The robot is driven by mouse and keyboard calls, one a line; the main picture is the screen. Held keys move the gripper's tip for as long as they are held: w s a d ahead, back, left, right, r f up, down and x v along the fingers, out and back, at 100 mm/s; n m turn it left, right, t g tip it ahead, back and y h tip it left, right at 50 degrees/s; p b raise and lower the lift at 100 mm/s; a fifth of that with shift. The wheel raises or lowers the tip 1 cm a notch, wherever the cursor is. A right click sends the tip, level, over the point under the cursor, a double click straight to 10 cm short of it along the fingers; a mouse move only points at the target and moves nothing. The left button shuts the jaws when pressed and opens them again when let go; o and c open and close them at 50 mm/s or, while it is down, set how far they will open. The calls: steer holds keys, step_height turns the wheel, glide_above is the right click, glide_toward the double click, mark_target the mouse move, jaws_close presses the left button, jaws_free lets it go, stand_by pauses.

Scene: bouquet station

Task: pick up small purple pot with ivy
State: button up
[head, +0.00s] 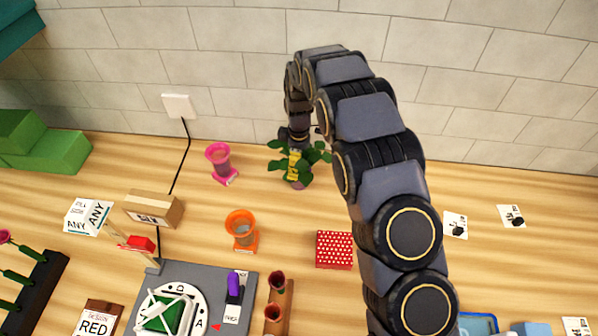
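The small purple pot (298,185) stands on the wooden table near the back wall, mostly hidden under the green ivy leaves (276,167). My arm reaches over from the right and bends down, and my gripper (294,165) points down into the ivy from above. Leaves surround the gripper's lower part, which shows a yellow patch. The fingertips are hidden among the leaves, so I cannot tell whether they touch the pot or how wide they stand.
A pink vase (219,163) stands left of the ivy, and an orange vase (241,230) is nearer the front. A red dotted box (334,250) lies in front of the pot. A cardboard box (153,208) is at left. Bare table lies between the ivy and the dotted box.

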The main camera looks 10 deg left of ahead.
steer(key=c, duration=0.7)
steer(key=shift+o, duration=0.2)
